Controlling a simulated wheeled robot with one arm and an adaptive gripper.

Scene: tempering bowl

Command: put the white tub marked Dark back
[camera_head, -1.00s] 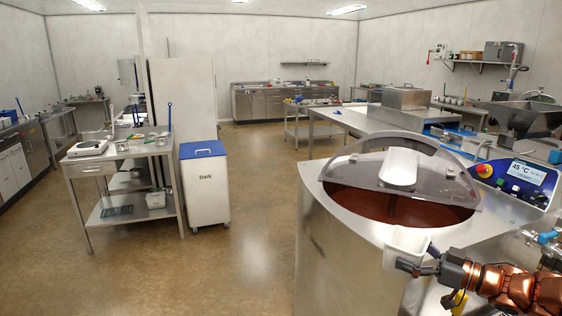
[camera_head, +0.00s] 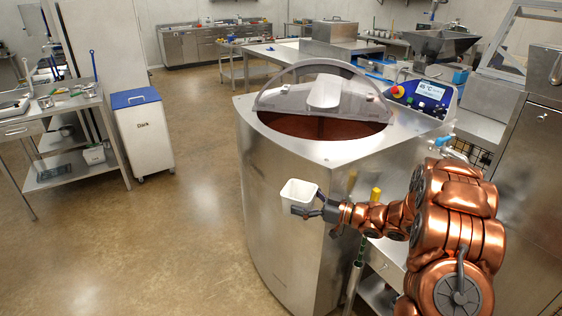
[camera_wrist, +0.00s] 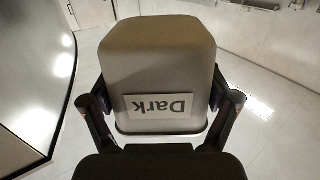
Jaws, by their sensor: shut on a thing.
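The white tub marked Dark (camera_wrist: 158,66) is between the fingers of my gripper (camera_wrist: 160,118) in the wrist view. Its label reads Dark and is upside down there. In the head view the small white tub (camera_head: 299,193) is held in front of the steel tempering machine (camera_head: 285,225), with my gripper (camera_head: 312,211) shut on it from the right. The tub is in the air, and its inside cannot be made out. A larger white bin (camera_head: 145,140) with a blue lid, also marked Dark, stands on the floor at the left.
The tempering bowl (camera_head: 290,126) holds brown chocolate under a part-clear cover. A steel table (camera_head: 80,103) with a scale and tools stands left of the bin. The floor (camera_head: 185,220) between bin and machine is clear. A steel cabinet (camera_head: 535,190) is at the right.

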